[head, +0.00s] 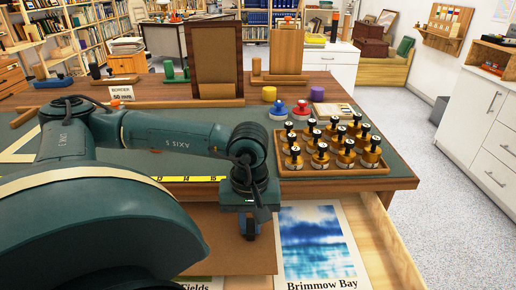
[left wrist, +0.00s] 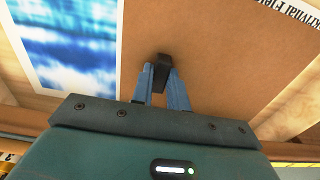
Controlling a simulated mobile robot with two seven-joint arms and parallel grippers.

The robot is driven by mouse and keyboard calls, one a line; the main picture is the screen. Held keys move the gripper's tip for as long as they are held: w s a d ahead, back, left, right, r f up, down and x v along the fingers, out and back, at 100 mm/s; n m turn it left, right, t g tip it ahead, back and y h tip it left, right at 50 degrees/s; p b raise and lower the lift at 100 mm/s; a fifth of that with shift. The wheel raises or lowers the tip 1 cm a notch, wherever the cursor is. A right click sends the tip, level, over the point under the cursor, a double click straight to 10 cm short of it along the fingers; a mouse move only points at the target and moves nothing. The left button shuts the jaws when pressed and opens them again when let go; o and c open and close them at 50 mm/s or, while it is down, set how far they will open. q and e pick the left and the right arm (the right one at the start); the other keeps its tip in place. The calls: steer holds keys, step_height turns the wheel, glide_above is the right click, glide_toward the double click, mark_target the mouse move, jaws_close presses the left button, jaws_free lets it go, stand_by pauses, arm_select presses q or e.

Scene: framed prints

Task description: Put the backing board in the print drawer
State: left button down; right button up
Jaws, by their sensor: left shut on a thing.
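The backing board, a flat brown sheet (head: 235,255), is over the open print drawer (head: 392,240) at the front of the table. It covers parts of the prints there. My left gripper (head: 250,236) points down at the board, with its blue fingers shut on a small black grip piece on it. In the left wrist view, the fingers (left wrist: 164,85) close on that piece against the brown board (left wrist: 215,55). I cannot tell whether the board touches the prints or hangs just above them. My right gripper is out of view.
A blue print titled Brimmow Bay (head: 315,240) lies in the drawer right of the board. A tray of brass-coloured stamps (head: 335,172) stands near the table's right edge. A framed brown panel (head: 217,55) stands upright at the back. The drawer's right wall borders open floor.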

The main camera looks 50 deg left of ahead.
arm_select(q)
steer(key=shift+w, duration=0.6)
steer(key=shift+d, duration=0.1)
steer(key=p, duration=0.2)
glide_above(333, 239)
steer(key=shift+s, duration=0.1)
step_height(333, 239, down, 4)
steer(key=shift+r, duration=0.2)
steer(key=c, duration=1.4)
jaws_free()
steer(key=shift+o, duration=0.2)
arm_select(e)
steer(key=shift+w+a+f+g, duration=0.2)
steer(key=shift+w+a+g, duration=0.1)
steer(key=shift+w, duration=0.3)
arm_select(q)
steer(key=shift+r, duration=0.1)
